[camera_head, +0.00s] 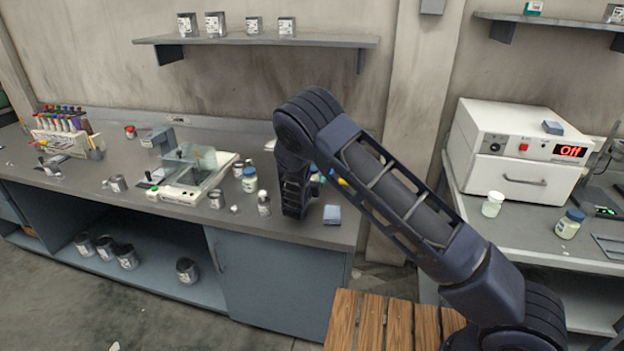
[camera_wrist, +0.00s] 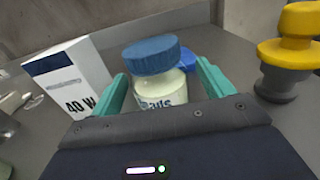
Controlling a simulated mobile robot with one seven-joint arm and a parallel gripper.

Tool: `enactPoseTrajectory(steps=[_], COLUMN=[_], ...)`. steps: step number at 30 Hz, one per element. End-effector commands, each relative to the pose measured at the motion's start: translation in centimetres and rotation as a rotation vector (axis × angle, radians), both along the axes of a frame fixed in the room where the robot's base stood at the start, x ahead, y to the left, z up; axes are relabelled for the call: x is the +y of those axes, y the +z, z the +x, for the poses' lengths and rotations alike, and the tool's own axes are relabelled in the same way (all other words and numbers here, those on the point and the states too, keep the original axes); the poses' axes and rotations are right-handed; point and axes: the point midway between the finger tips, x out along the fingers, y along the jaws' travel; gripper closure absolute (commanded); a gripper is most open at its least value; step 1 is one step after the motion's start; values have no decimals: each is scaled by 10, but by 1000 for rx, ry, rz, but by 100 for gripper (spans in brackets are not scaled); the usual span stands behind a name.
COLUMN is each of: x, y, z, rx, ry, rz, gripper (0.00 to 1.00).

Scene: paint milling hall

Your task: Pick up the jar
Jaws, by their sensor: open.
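A jar (camera_wrist: 158,88) of clear glass with pale contents, a blue lid and a printed label stands upright in the wrist view. My gripper (camera_wrist: 163,72) is open, with one teal finger on each side of the jar. The palm edge hides the jar's lower part, and I cannot tell whether the fingers touch it. In the head view my arm hides most of this spot on the grey bench. Another blue-lidded jar (camera_head: 249,181) stands further left on that bench.
In the wrist view a white and blue box (camera_wrist: 72,76) stands left of the jar and a yellow-knobbed object (camera_wrist: 288,50) right. A balance (camera_head: 188,176), metal cans and a small blue-grey block (camera_head: 332,214) are on the bench. A wall shelf (camera_head: 262,40) hangs above.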

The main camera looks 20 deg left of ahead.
Motion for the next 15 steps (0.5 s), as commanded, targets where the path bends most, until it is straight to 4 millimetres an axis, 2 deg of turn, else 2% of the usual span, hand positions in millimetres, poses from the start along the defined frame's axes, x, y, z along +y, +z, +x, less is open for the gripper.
enactPoseTrajectory(steps=[4, 11, 12, 15], x=[0, 0, 0, 0], y=[0, 0, 0, 0], z=[18, 21, 21, 21], rx=[-1, 0, 0, 0], ry=[1, 1, 1, 1], rz=[-1, 0, -1, 0], gripper=[20, 20, 22, 42])
